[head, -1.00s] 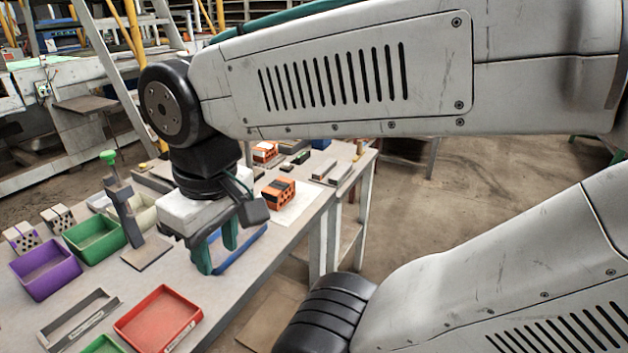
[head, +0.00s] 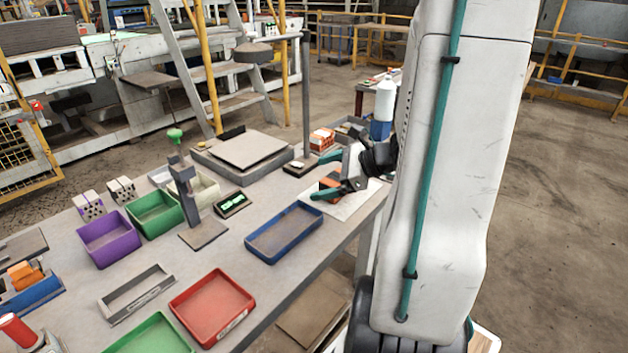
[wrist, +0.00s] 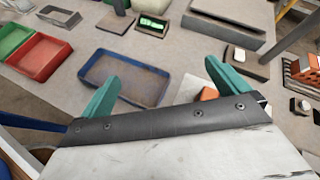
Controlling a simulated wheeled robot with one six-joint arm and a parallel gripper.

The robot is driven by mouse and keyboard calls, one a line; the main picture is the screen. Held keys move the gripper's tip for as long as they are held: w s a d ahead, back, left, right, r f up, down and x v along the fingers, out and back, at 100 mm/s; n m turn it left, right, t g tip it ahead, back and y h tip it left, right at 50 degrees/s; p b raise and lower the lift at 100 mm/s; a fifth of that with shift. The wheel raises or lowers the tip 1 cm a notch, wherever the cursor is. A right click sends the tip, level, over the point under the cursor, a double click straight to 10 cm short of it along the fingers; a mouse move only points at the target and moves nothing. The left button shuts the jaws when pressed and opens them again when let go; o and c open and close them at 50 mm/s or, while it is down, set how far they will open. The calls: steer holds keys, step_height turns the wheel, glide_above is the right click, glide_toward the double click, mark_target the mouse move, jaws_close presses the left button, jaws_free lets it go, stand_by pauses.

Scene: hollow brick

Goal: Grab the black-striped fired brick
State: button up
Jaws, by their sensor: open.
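The black-striped fired brick (head: 329,181) is orange with a dark band and lies on a pale sheet on the bench in the head view. My gripper hides much of it. My gripper (head: 322,175) is open, its two teal fingers pointing left, and the brick shows between them in the picture. I cannot tell whether they touch it. In the wrist view, a small orange patch (wrist: 209,94), probably this brick, shows at the edge of my gripper (wrist: 163,74), close to the right finger.
Another orange brick with white on top (head: 321,139) stands behind, and a brick shows at the wrist view's right edge (wrist: 306,72). A blue tray (head: 283,233) lies left of my gripper. A thin dark post (head: 305,95) rises nearby. A white bottle (head: 385,100) stands beyond.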

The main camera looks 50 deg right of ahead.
mark_target(332, 180)
steer(key=s+d+f+m+h, duration=0.1)
steer(key=d+m, duration=0.1)
steer(key=d, duration=0.1)
steer(key=s+d+f+m+t+h, duration=0.1)
steer(key=d+f+m+h, duration=0.1)
steer(key=d+m, duration=0.1)
steer(key=s+d+f+m+t+h, duration=0.1)
steer(key=s+d+f+m, duration=0.1)
steer(key=d, duration=0.3)
steer(key=shift+h, duration=0.3)
steer(key=shift+m, duration=0.3)
steer(key=x, duration=0.6)
steer(key=shift+d+f, duration=0.1)
steer(key=shift+d, duration=0.05)
steer(key=shift+d+x, duration=0.1)
steer(key=shift+x, duration=1.3)
steer(key=shift+d+x, duration=0.15)
steer(key=shift+x, duration=1.25)
steer(key=shift+c, duration=0.3)
steer(key=c, duration=0.8)
steer(key=shift+c, duration=0.8)
